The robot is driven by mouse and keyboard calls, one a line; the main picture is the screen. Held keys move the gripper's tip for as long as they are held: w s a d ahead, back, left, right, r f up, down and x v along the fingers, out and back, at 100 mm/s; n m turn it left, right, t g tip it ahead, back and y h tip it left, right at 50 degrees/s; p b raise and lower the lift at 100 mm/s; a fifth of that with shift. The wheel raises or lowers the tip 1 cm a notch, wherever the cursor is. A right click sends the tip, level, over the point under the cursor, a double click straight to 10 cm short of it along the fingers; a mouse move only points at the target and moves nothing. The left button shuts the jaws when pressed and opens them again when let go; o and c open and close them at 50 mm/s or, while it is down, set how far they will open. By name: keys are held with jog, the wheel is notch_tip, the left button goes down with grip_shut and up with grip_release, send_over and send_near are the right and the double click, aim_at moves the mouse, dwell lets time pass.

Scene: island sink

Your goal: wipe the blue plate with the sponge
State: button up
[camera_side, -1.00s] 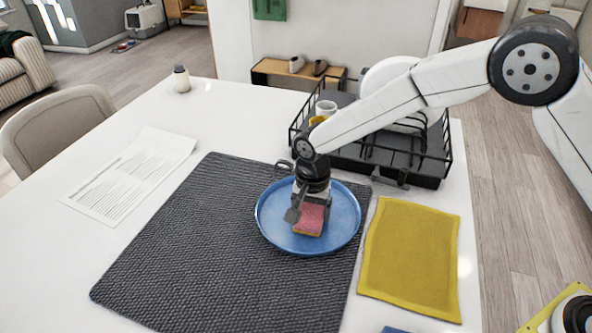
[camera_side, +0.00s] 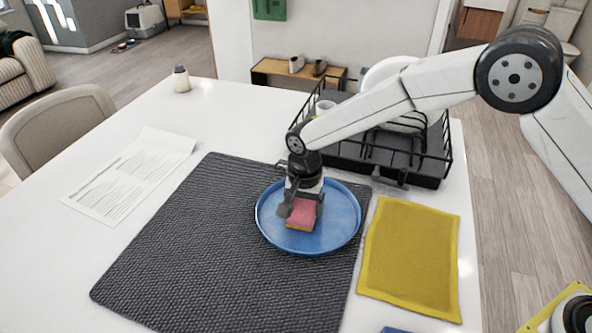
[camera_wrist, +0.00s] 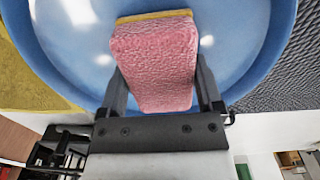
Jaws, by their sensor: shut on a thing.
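A blue plate (camera_side: 338,222) lies on a dark grey woven mat, and its surface also fills much of the wrist view (camera_wrist: 250,40). My gripper (camera_side: 300,208) points down over the left half of the plate. It is shut on a sponge (camera_side: 301,214), pink with a yellow layer at its lower side. In the wrist view the sponge (camera_wrist: 155,62) sits between the two dark fingers, its yellow edge toward the plate. The sponge is at the plate's surface; whether it presses on it I cannot tell.
The dark mat (camera_side: 190,240) covers the middle of the white counter. A black dish rack (camera_side: 410,165) with dishes stands behind the plate. A yellow cloth (camera_side: 410,258) lies to the right. A paper sheet (camera_side: 132,172) and a small bottle (camera_side: 181,79) are on the left.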

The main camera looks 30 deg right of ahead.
aim_at(299, 215)
jog(key=shift+s+a, duration=1.15)
jog(key=shift+s+d, duration=0.5)
jog(key=shift+d, duration=0.4)
jog(key=shift+w+d, duration=1.85)
jog(key=shift+w, duration=0.05)
jog(key=shift+w+d, duration=0.1)
jog(key=shift+w, duration=0.2)
jog(key=shift+w+a, duration=0.45)
jog(key=shift+a, duration=0.1)
jog(key=shift+s+a, duration=0.1)
jog(key=shift+a, duration=0.2)
jog(key=shift+s+a, duration=2)
jog(key=shift+s, duration=0.05)
jog(key=shift+w+d+r, duration=0.1)
jog(key=shift+r, duration=3.95)
